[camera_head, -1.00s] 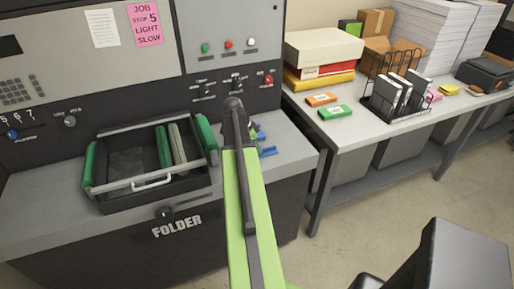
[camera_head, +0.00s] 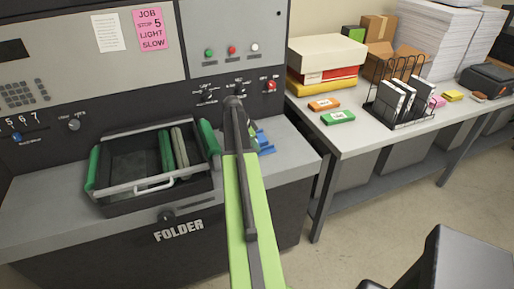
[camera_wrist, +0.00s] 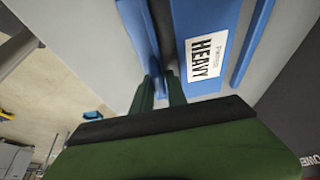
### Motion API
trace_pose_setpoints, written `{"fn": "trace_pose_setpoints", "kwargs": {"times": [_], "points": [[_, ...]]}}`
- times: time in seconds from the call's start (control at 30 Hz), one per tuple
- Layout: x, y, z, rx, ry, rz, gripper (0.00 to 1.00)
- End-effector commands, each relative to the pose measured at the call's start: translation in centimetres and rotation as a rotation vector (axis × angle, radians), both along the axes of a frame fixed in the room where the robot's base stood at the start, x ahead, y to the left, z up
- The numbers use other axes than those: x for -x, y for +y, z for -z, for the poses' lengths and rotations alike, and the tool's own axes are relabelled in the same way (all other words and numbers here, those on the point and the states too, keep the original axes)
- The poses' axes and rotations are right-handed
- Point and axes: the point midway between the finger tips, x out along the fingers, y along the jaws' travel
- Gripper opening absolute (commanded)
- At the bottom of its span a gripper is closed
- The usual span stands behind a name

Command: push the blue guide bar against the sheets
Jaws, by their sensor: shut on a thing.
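Blue parts (camera_head: 264,142) stand on the folder's grey counter, just right of my arm and partly hidden by it. In the wrist view, a blue piece (camera_wrist: 205,75) carries a white label reading HEAVY. A narrow blue bar (camera_wrist: 141,28) runs along its left side and a raised blue edge (camera_wrist: 254,40) along its right. My gripper (camera_wrist: 160,80) has its green fingers close together at the lower end of the narrow bar, shut on it; the contact is partly hidden. In the head view my arm hides the gripper. I cannot make out the sheets.
A black tray (camera_head: 127,206) with green rollers and a white handle sits left of my arm. Switches and a red knob (camera_head: 271,86) are on the panel behind. A side table (camera_head: 362,140) with boxes and a wire rack (camera_head: 405,122) stands right.

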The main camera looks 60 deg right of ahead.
Motion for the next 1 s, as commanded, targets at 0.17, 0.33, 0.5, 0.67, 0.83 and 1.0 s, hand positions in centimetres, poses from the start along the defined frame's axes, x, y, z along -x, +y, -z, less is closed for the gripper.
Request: {"fn": "trace_pose_setpoints", "kwargs": {"times": [0.17,0.33,0.5,0.67,0.83,1.0], "points": [[0.0,0.0,0.0,-0.001,0.001,-0.001,0.36],[0.0,0.0,0.0,0.000,0.000,-0.001,0.36],[0.0,0.1,-0.3,0.000,0.000,-0.001,0.36],[-0.2,0.5,-1.8,0.000,0.000,-0.003,0.36],[-0.4,1.4,-4.5,0.000,0.000,-0.004,0.36],[-0.7,2.3,-7.0,0.000,0.000,-0.004,0.36]]}}
